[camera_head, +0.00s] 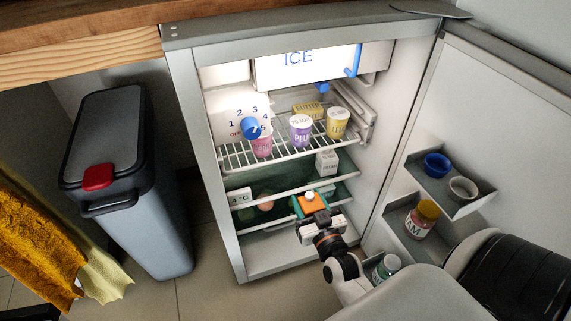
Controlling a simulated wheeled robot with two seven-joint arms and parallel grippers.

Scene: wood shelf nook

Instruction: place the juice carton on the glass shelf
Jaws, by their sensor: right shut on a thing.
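The juice carton (312,205), orange with teal sides and a white cap, is in front of the fridge's lower shelves. My right gripper (318,221) is shut on it from the front side. The glass shelf (281,183), greenish with a pale front edge, lies below the wire shelf (278,151). The carton overlaps the lower shelf edges in the picture. I cannot tell how far inside the fridge it is, or whether it touches a shelf. My left gripper is not in view.
A small white carton (326,162) stands at the right of the glass shelf, and a 4 °C display (240,197) is at the left. Yogurt cups, including a purple one (300,130), stand on the wire shelf. The open door (487,123) bounds the right, and a bin (130,190) stands left.

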